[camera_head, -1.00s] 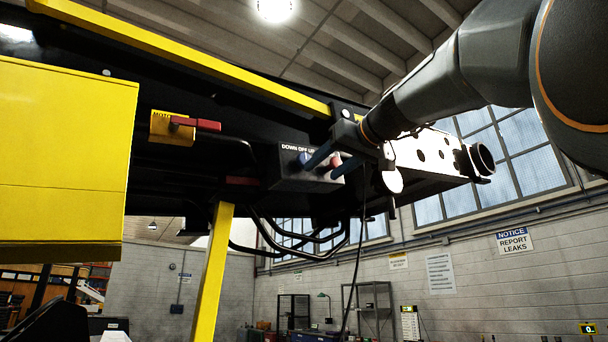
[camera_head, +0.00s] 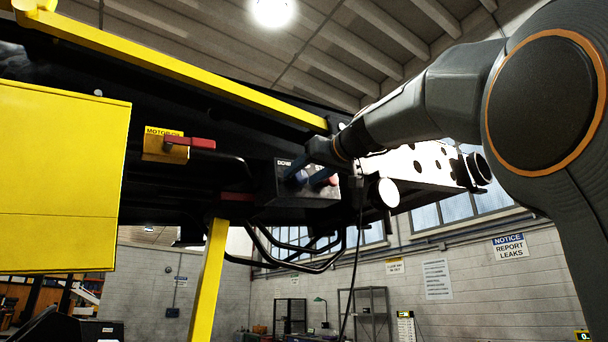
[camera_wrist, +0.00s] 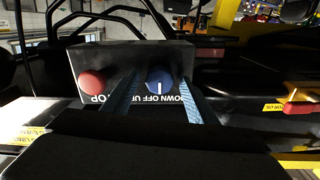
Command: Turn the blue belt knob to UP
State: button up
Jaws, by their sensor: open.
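The blue belt knob (camera_wrist: 160,80) sits on a dark control box (camera_wrist: 130,58), beside a red stop button (camera_wrist: 91,84). The box's DOWN OFF UP label appears upside down in the wrist view. The knob's white mark points at the middle of the label, at OFF. My gripper (camera_wrist: 160,84) is open, with one blue finger on each side of the knob. I cannot tell whether the fingers touch it. In the head view the knob (camera_head: 300,178) is partly hidden behind my gripper (camera_head: 309,174).
A red-handled MOTOR switch (camera_head: 190,143) on a yellow plate is left of the box. Black bent tubes (camera_head: 290,255) run below it. A yellow beam (camera_head: 180,65) passes above, and a yellow strut (camera_head: 208,285) stands lower left. A hanging cable (camera_head: 358,260) is below my wrist.

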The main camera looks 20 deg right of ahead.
jog(key=c, duration=1.1)
jog(key=shift+o, duration=0.2)
jog(key=m, duration=0.4)
jog(key=shift+m, duration=0.3)
jog(key=m, duration=0.4)
jog(key=shift+m, duration=0.3)
